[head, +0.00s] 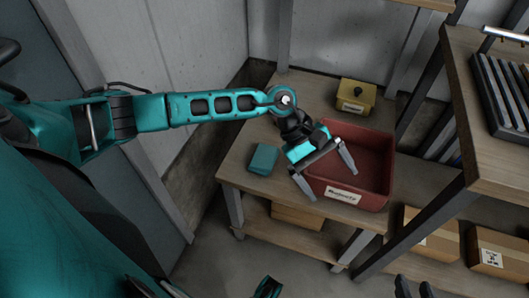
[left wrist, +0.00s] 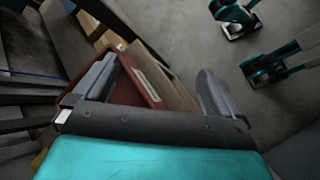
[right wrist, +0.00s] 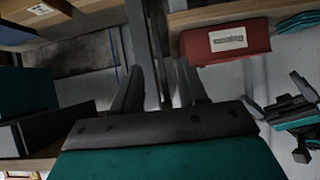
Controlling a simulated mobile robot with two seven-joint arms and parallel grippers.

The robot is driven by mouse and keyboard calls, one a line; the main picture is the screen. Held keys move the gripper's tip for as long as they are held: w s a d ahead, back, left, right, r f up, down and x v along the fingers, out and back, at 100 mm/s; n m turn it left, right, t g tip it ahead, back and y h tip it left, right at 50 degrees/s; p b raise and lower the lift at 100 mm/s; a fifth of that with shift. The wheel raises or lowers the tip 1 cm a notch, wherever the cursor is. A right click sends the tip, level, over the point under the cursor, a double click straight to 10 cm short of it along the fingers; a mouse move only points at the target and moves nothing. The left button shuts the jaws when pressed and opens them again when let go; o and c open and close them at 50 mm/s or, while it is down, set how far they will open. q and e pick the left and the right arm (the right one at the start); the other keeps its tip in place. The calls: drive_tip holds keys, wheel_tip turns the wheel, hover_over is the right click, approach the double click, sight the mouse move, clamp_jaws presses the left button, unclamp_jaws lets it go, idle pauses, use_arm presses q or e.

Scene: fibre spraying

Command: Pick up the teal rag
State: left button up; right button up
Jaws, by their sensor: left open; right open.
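The teal rag (head: 264,158) lies folded on the wooden table, left of the red bin in the head view. A teal folded piece at the upper right of the right wrist view (right wrist: 296,24) looks like the same rag. My left gripper (head: 332,185) is open and empty over the near left part of the red bin, to the right of the rag and apart from it. In the left wrist view its fingers (left wrist: 157,70) frame the bin's edge, and no rag shows. My right gripper (head: 413,287) is open at the bottom edge of the head view, far from the rag.
The labelled red bin (head: 378,150) stands on the table (head: 236,165). A yellow box (head: 356,97) is behind it. Cardboard boxes (head: 432,234) sit on lower shelves. A shelf unit (head: 500,165) rises at the right. The table around the rag is clear.

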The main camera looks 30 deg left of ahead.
use_arm(q)
drive_tip(key=w+a+f+m+y+b, duration=0.1)
drive_tip(key=w+a+f+m+y, duration=0.15)
drive_tip(key=a, duration=0.35)
drive_tip(key=w+a+f+m+y+b, duration=0.1)
drive_tip(key=w+a+m+y, duration=0.15)
drive_tip(key=a, duration=0.35)
drive_tip(key=m+y+b, duration=0.2)
drive_tip(key=y+b, duration=0.1)
drive_tip(key=y, duration=0.1)
hover_over(264, 155)
drive_tip(key=shift+t, duration=0.3)
drive_tip(key=f, duration=0.6)
drive_tip(key=shift+s, duration=0.4)
drive_tip(key=shift+f, duration=0.5)
drive_tip(key=f, duration=0.2)
drive_tip(key=w+f+b, duration=0.1)
drive_tip(key=shift+f, duration=0.85)
use_arm(e)
drive_tip(key=shift+y, duration=0.4)
drive_tip(key=f, duration=0.1)
drive_tip(key=a+f, duration=0.1)
drive_tip(key=w+f, duration=0.1)
drive_tip(key=f, duration=0.1)
drive_tip(key=shift+a+f, duration=0.1)
drive_tip(key=shift+a, duration=0.3)
use_arm(q)
drive_tip(key=shift+c, duration=0.4)
